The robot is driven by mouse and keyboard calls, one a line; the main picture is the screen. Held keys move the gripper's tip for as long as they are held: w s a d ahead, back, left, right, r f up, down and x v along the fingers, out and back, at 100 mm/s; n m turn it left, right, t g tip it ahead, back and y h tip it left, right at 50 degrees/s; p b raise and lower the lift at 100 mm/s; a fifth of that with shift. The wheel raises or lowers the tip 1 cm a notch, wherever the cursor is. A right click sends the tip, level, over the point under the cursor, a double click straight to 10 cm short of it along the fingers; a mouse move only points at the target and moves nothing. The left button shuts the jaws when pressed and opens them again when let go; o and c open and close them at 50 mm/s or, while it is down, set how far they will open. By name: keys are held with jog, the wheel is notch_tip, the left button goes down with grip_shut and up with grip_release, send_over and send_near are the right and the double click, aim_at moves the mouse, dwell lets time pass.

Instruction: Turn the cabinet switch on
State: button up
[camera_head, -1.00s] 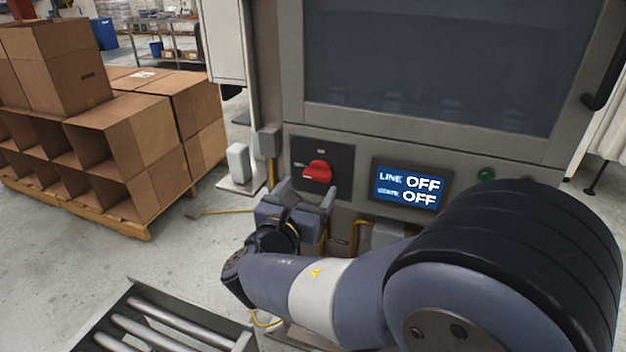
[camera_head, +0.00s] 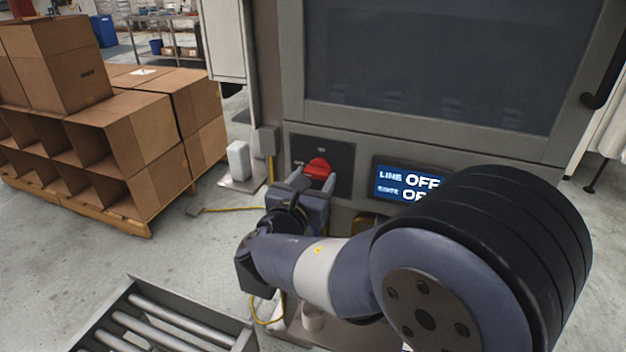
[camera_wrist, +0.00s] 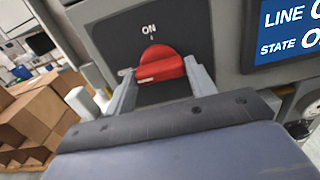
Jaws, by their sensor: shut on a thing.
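The cabinet switch is a red rotary knob (camera_head: 319,168) on a dark plate (camera_head: 338,160) on the cabinet's front. In the wrist view the knob (camera_wrist: 160,66) lies roughly crosswise below the word ON, with its left end near a pale mark. My gripper (camera_head: 312,184) is at the knob, its two fingers on either side of it; in the wrist view my gripper (camera_wrist: 162,84) is shut on the knob. The display (camera_head: 408,185) beside it reads LINE OFF; its lower line is partly hidden by my arm in the head view.
The grey cabinet (camera_head: 440,143) has a dark window above the switch. Stacked cardboard boxes (camera_head: 120,130) stand on a pallet at the left. A roller conveyor (camera_head: 160,325) is at the lower left. Open floor lies between them.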

jog(key=c, duration=0.3)
jog(key=shift+f+m+b, duration=0.15)
jog(key=shift+m+b, duration=0.15)
jog(key=shift+b, duration=0.25)
jog(key=m+b, duration=0.1)
jog(key=b, duration=0.1)
jog(key=m+b, duration=0.1)
jog(key=b, duration=0.1)
jog(key=shift+f+m, duration=0.2)
jog(key=shift+m, duration=0.1)
jog(key=m+b, duration=0.5)
jog(key=b, duration=0.2)
jog(key=m+b, duration=0.6)
jog(key=b, duration=0.2)
jog(key=shift+m, duration=0.3)
jog(key=m+b, duration=0.3)
jog(key=shift+r, duration=0.2)
jog(key=shift+r+b, duration=0.1)
jog(key=shift+b, duration=0.2)
